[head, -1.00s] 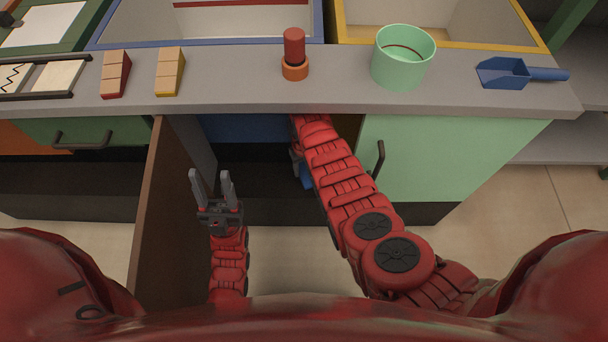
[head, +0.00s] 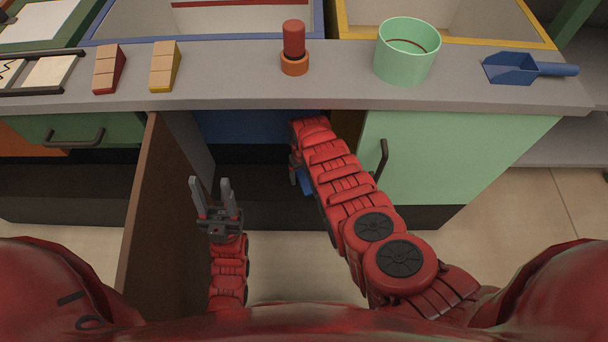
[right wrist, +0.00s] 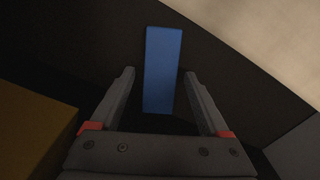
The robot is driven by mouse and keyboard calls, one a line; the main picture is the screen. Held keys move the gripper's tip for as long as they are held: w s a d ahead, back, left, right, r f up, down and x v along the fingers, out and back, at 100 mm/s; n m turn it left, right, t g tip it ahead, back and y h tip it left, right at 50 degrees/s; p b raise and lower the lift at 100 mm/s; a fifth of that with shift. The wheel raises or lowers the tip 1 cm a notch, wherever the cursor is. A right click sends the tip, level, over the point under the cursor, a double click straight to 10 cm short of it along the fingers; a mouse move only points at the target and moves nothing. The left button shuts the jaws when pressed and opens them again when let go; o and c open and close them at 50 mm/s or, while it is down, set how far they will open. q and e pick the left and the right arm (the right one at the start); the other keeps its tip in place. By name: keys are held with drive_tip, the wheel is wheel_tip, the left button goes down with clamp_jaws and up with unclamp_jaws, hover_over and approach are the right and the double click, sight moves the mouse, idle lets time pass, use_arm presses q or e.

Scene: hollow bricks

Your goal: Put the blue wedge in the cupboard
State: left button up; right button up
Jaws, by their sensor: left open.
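The blue wedge (right wrist: 162,65) shows in the right wrist view as a long blue face ahead of my right gripper (right wrist: 159,73). Its fingers stand apart on either side of the blue face, with a dark gap at the left; I cannot tell whether the right finger touches it. In the head view a bit of blue (head: 305,182) shows beside my right arm, whose fingertips are hidden. The cupboard's brown door (head: 150,210) stands open, and my right arm reaches toward the dark opening. My left gripper (head: 212,185) is open and empty, right of that door.
The grey counter (head: 250,85) above carries two stepped blocks (head: 108,70), a red cylinder in an orange ring (head: 294,50), a green pot (head: 406,55) and a blue scoop (head: 525,68). A green door (head: 450,150) with a dark handle is shut at right.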

sight(304, 177)
wheel_tip(304, 177, up, 5)
drive_tip(key=p, duration=0.4)
drive_tip(key=shift+r, duration=0.1)
drive_tip(key=shift+r+p, duration=0.6)
drive_tip(key=shift+r, duration=0.7)
